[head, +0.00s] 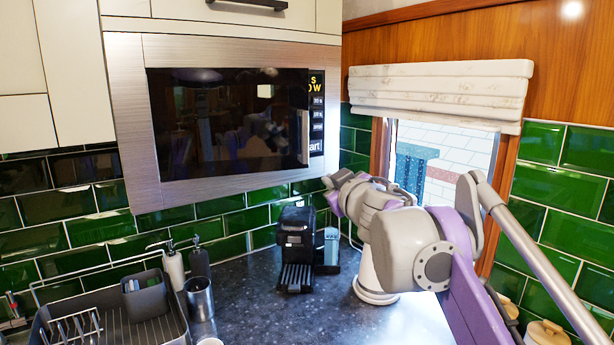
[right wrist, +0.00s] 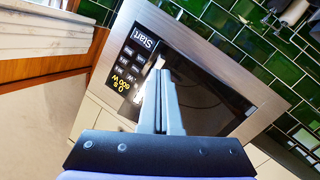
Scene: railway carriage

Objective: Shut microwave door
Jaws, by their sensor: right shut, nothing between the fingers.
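The built-in microwave (head: 125,120) hangs under the upper cabinets, with a steel frame and a dark glass door (head: 225,120). The door looks flush with the frame and I see no gap. Its control panel (head: 316,112) is at the right; it also shows in the right wrist view (right wrist: 130,65). My right gripper (head: 329,182) is by the microwave's lower right corner. In the right wrist view the shut, empty fingers (right wrist: 162,74) point at the microwave front, beside the panel; I cannot tell whether they touch it. My left gripper is not in view.
Below stand a black coffee machine (head: 296,240), a dish rack (head: 140,323), soap bottles (head: 174,268) and a metal cup (head: 199,298) on the dark counter (head: 250,320). A window with a rolled blind (head: 440,88) is at the right.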

